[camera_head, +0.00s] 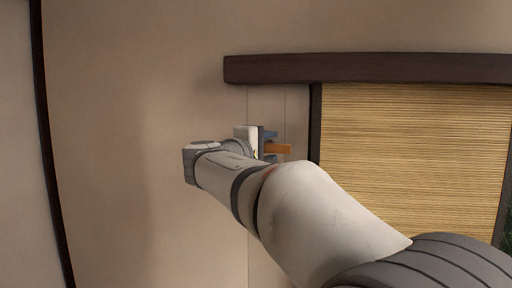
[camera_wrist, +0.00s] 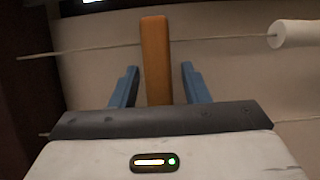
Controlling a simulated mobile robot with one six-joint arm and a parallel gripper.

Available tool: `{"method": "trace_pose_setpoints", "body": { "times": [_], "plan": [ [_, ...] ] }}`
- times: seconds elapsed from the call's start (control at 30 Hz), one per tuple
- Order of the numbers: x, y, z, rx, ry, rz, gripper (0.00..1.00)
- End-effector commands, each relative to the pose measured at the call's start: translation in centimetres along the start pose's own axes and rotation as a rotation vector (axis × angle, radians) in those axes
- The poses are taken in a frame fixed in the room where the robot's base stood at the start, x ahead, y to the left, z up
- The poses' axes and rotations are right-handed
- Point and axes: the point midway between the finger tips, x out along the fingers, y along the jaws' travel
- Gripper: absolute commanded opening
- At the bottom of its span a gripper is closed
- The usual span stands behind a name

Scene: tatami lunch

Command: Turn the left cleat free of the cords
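The cleat (camera_head: 281,149) is an orange-brown wooden bar on the wall, left of the window. In the wrist view the cleat (camera_wrist: 155,58) stands upright in the picture. A thin pale cord (camera_wrist: 95,49) reaches it from the left, and a cord (camera_wrist: 220,41) runs on from it to the right; whether it wraps around or passes behind I cannot tell. My gripper (camera_head: 269,146) is at the cleat. In the wrist view the blue fingers of my gripper (camera_wrist: 158,80) stand open on either side of the cleat's near part, with a gap on both sides.
A white cylinder (camera_wrist: 297,34) sits at the right cord's end in the wrist view. A bamboo blind (camera_head: 410,165) hangs right of the cleat, under a dark beam (camera_head: 365,69). The plain wall (camera_head: 130,130) at left is clear. My arm hides the wall below the cleat.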

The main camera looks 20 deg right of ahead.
Motion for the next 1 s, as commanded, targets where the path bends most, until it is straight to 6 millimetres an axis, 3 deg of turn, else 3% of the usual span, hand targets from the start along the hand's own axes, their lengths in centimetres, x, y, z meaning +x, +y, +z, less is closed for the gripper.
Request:
{"method": "trace_pose_setpoints", "body": {
  "times": [0.5,1.0],
  "plan": [
    [0.01,-0.03,0.04,0.0,-0.001,-0.001,0.0],
    [0.04,-0.33,0.06,-0.116,-0.001,0.047,0.0]
  ]
}}
